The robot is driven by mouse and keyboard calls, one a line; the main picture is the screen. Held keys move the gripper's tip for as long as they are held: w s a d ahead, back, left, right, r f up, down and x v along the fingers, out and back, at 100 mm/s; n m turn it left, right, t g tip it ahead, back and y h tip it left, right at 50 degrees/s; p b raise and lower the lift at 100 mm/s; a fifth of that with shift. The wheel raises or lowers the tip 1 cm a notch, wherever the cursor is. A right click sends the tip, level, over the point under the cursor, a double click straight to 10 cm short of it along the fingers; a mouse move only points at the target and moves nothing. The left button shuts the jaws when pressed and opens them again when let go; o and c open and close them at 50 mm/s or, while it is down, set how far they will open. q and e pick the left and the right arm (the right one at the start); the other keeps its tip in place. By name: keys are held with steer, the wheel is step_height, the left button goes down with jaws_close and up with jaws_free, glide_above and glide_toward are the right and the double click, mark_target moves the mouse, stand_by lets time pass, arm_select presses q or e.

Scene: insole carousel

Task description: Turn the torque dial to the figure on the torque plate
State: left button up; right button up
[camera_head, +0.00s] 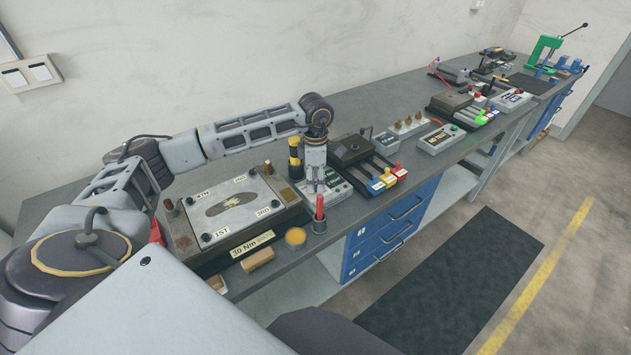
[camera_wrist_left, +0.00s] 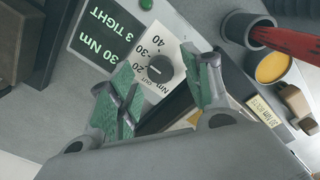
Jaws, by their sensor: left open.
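The torque dial (camera_wrist_left: 160,68) is a dark round knob on a pale scale marked 20, 30, 40 and OUT. Its exact pointer setting is too small to read surely. The torque plate (camera_head: 252,245) is a small label reading 30 Nm on the front of the fixture; it also shows in the left wrist view (camera_wrist_left: 264,111). My left gripper (camera_head: 316,190) is open over the dial's control box (camera_head: 338,192). In the left wrist view its green-padded fingertips (camera_wrist_left: 162,84) lie to either side of the dial; I cannot tell whether they touch it. My right gripper is not in view.
A dark display (camera_wrist_left: 103,37) reads 30 Nm 3 TIGHT. The fixture (camera_head: 190,247) with numbered corners stands left of the box. A red-handled tool (camera_head: 320,207) stands in a grey cup (camera_head: 319,227) close in front. A lever box (camera_head: 352,149) stands to the right.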

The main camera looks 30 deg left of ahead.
mark_target(315, 185)
arm_select(q)
step_height(315, 185, up, 11)
steer(key=shift+f, duration=0.15)
stand_by(0.4)
steer(key=shift+s+f, duration=0.1)
stand_by(0.5)
